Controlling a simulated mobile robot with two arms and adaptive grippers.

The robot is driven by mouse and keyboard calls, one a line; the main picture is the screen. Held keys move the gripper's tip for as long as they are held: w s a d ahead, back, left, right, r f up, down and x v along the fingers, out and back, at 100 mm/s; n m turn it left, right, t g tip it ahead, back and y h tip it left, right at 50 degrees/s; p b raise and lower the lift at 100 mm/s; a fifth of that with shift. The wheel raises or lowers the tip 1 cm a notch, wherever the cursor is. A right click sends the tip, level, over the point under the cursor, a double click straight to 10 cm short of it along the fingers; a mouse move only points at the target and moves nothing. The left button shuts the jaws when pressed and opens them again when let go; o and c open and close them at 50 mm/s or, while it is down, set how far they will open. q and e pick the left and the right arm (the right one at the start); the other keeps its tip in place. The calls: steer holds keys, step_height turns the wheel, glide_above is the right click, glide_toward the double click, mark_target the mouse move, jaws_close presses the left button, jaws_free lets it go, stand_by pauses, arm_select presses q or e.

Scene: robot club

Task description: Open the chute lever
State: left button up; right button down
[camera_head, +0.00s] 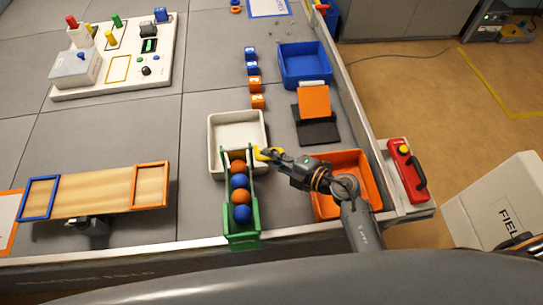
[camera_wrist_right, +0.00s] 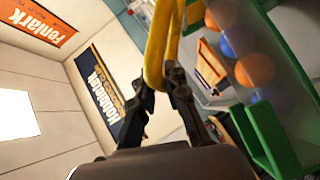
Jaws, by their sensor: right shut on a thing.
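The green chute (camera_head: 252,219) stands near the front edge of the table, with several orange and blue balls (camera_head: 240,197) lined up inside. A yellow lever (camera_head: 261,151) sits at its far end, beside the white tray. My right gripper (camera_head: 273,155) reaches in from the right and is shut on the lever. In the right wrist view the fingers (camera_wrist_right: 165,77) close on the yellow lever (camera_wrist_right: 158,40), with the green chute frame (camera_wrist_right: 268,135) and balls at right. The fingers hide part of the lever. My left gripper is not in view.
The white tray (camera_head: 213,146) stands at the chute's far end. An orange bin (camera_head: 369,169) lies under my right arm, with a blue bin (camera_head: 325,62) farther back. A wooden board (camera_head: 100,193) with blue and orange frames is left. A red box (camera_head: 408,173) with a yellow button is right.

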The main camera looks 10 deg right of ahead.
steer(key=s+f+n+t+y+b, duration=0.2)
steer(key=f+b, duration=0.6)
steer(key=b, duration=0.9)
steer(key=shift+s+n+t, duration=0.5)
steer(key=shift+s+n, duration=0.3)
steer(key=shift+s, duration=0.25)
steer(key=shift+f+b, duration=0.1)
steer(key=shift+b, duration=0.2)
steer(key=c, duration=1.3)
jaws_free()
steer(key=shift+c, duration=0.2)
steer(key=v, duration=1.2)
